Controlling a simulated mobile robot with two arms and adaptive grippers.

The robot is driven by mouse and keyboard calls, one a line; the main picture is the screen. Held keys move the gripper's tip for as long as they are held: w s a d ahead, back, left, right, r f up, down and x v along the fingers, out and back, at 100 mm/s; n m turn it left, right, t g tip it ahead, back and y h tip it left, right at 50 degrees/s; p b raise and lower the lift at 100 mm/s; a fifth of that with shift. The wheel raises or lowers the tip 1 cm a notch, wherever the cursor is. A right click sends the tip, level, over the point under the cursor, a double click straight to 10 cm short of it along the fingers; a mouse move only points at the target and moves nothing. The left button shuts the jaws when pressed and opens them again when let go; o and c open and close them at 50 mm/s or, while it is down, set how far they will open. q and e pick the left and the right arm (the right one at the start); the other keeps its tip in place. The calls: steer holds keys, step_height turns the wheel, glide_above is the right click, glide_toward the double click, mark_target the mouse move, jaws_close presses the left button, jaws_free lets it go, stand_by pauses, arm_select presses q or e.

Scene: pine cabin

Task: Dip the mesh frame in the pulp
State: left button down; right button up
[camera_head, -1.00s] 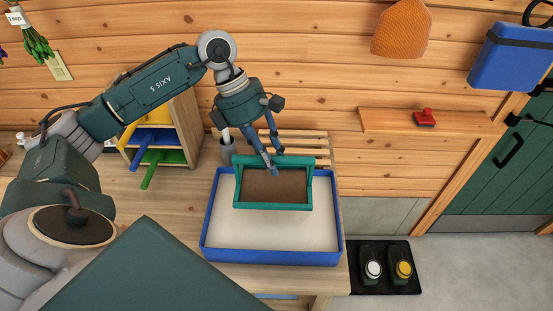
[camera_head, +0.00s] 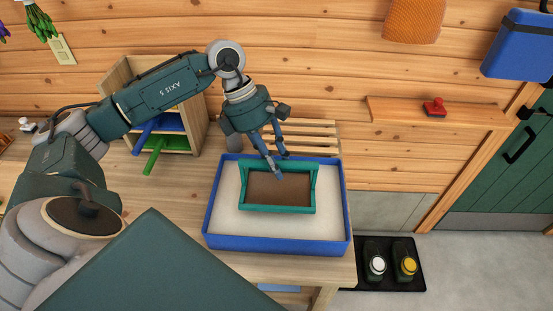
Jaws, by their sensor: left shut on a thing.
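The mesh frame (camera_head: 279,209) has a teal rim around a brown mesh. It is over the white pulp (camera_head: 235,222) inside the blue tub (camera_head: 277,246). I cannot tell how deep the frame sits in the pulp. My left gripper (camera_head: 282,166) comes from above and is shut on the frame's far rim. The fingertips cover part of that rim. My right gripper is not in view.
The tub stands near the right end of a wooden table (camera_head: 183,211). A wooden rack (camera_head: 199,126) with blue and green handled things stands behind at left. A slatted wooden rack (camera_head: 314,134) lies behind the tub. A wall shelf (camera_head: 400,112) bears a red object (camera_head: 434,107).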

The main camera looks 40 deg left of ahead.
mark_target(279, 185)
arm_select(q)
steer(key=shift+f+b, duration=0.6)
steer(key=shift+f, duration=0.3)
steer(key=shift+f+b, duration=2.3)
steer(key=shift+f, duration=0.3)
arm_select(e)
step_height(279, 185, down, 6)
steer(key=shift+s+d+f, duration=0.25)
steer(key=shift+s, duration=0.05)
arm_select(q)
steer(key=shift+r, duration=0.15)
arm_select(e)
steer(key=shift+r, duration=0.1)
arm_select(q)
steer(key=shift+r+p, duration=0.6)
steer(key=shift+r, duration=0.2)
steer(key=shift+r+p, duration=2.1)
steer(key=shift+r, duration=1.3)
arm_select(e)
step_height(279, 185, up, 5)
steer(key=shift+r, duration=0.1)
